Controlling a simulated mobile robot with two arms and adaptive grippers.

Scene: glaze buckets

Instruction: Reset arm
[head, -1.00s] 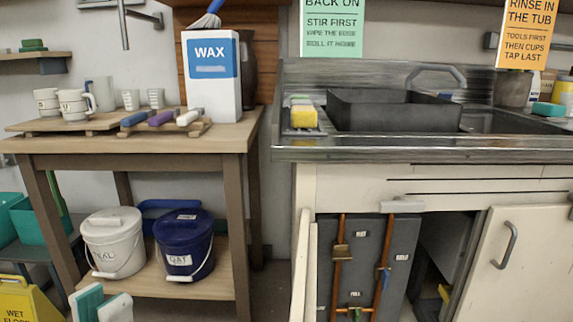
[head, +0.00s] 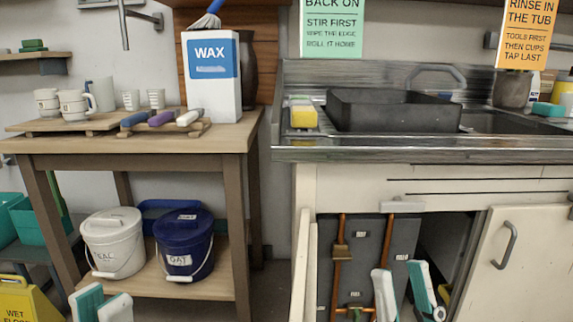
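My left gripper (head: 102,302) is at the bottom left, in front of the low shelf, with its two teal-and-white fingers apart and nothing between them. My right gripper (head: 402,285) is at the bottom right, in front of the open sink cabinet. Its fingers are apart and empty. A white lidded bucket (head: 112,245) and a dark blue lidded bucket (head: 184,240) stand upright side by side on the low shelf (head: 205,284). Both grippers look apart from the buckets.
The wooden table (head: 140,143) holds cups, colored-handled tools and a white WAX box (head: 213,90). A black tub (head: 385,110) sits at the sink. The cabinet door (head: 500,265) stands open at right. A yellow wet-floor sign (head: 25,300) is at lower left.

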